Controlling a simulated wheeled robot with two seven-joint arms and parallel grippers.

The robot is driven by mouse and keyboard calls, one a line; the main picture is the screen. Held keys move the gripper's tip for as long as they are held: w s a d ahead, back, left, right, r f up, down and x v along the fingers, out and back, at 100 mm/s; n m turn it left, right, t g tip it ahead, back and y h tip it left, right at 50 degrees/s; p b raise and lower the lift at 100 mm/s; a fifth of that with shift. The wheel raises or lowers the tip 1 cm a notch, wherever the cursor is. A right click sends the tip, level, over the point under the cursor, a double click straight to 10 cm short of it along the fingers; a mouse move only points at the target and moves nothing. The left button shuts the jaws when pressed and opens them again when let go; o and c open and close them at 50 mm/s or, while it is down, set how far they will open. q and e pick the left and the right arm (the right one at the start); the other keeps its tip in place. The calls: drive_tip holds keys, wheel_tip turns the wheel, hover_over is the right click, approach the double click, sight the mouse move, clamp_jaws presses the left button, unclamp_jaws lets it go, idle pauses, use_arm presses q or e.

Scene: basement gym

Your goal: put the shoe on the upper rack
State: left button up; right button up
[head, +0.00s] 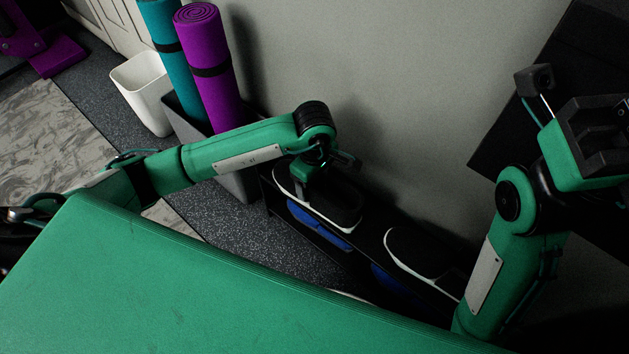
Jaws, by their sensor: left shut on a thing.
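A black shoe with a white sole (340,207) is at the near-left end of the upper level of a dark shoe rack (376,237) against the wall. My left gripper (316,190) reaches down onto it from above and is shut on it; the arm's end hides part of the shoe's opening. I cannot tell whether the sole rests fully on the rack. Another black shoe with a white sole (422,252) sits farther right on the upper level. My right gripper (575,125) is raised at the right, away from the rack; its fingertips are unclear.
Blue shoes (318,224) show on the level below. A pale edge (350,295) shows low behind my green body. A grey bin (190,122) with teal (168,50) and purple (212,75) rolled mats and a white bin (143,90) stand left. A dark panel (510,130) is at right.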

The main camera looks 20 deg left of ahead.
use_arm(q)
drive_tip(key=o, duration=1.2)
drive_tip(key=shift+c, duration=0.2)
